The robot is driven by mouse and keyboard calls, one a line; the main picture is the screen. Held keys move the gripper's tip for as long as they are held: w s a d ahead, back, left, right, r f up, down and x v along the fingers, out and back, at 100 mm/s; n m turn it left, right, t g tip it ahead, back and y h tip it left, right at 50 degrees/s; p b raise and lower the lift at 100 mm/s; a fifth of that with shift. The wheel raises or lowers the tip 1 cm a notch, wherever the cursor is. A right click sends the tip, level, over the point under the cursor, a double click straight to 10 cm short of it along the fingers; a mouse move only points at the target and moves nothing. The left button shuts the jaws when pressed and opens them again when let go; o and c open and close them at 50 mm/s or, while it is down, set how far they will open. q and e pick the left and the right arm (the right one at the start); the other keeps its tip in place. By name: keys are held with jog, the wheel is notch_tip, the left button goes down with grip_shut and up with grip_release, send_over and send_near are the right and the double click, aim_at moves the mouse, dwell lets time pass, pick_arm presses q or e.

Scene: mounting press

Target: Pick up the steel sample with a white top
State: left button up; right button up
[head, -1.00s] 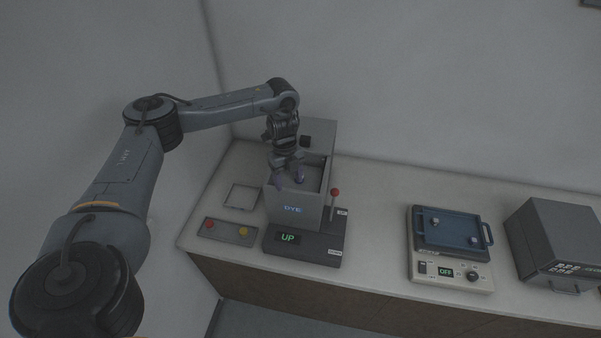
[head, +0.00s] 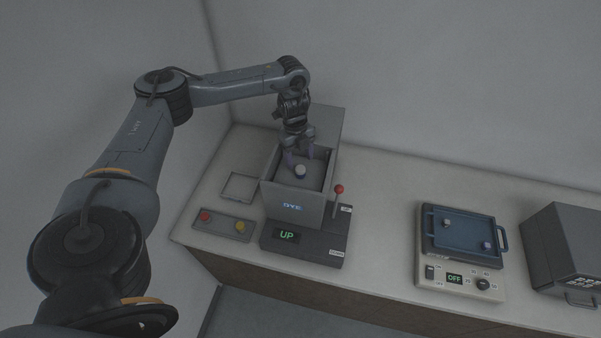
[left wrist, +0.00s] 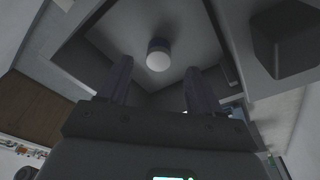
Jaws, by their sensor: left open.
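The steel sample with a white top (head: 300,171) stands on the plate inside the open box of the press (head: 293,204). In the left wrist view the sample (left wrist: 158,55) shows its round white top and a dark bluish side. My left gripper (head: 303,160) is open above and just behind the sample. In the left wrist view its two fingers (left wrist: 155,84) are spread and empty, with the sample beyond their tips, between them. My right gripper is not in view.
The box walls surround the sample. A red-knobbed lever (head: 338,190) stands at the box's right. A button panel (head: 223,226) and a square frame (head: 239,186) lie to the left. A blue tray (head: 463,238) with small pieces sits on a device marked OFF, at right.

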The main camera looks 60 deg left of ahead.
aim_at(301, 169)
pick_arm(q)
jog(key=shift+d+f+p, duration=0.15)
jog(key=shift+f+p, duration=0.2)
jog(key=shift+f, duration=0.15)
jog(key=f, duration=0.1)
jog(key=f+p, duration=0.1)
jog(key=f, duration=0.1)
jog(key=shift+s+d, duration=0.1)
jog(key=shift+d, duration=0.3)
jog(key=shift+f, duration=0.6)
jog(key=shift+c, duration=0.5)
grip_shut()
jog(key=shift+r, duration=0.15)
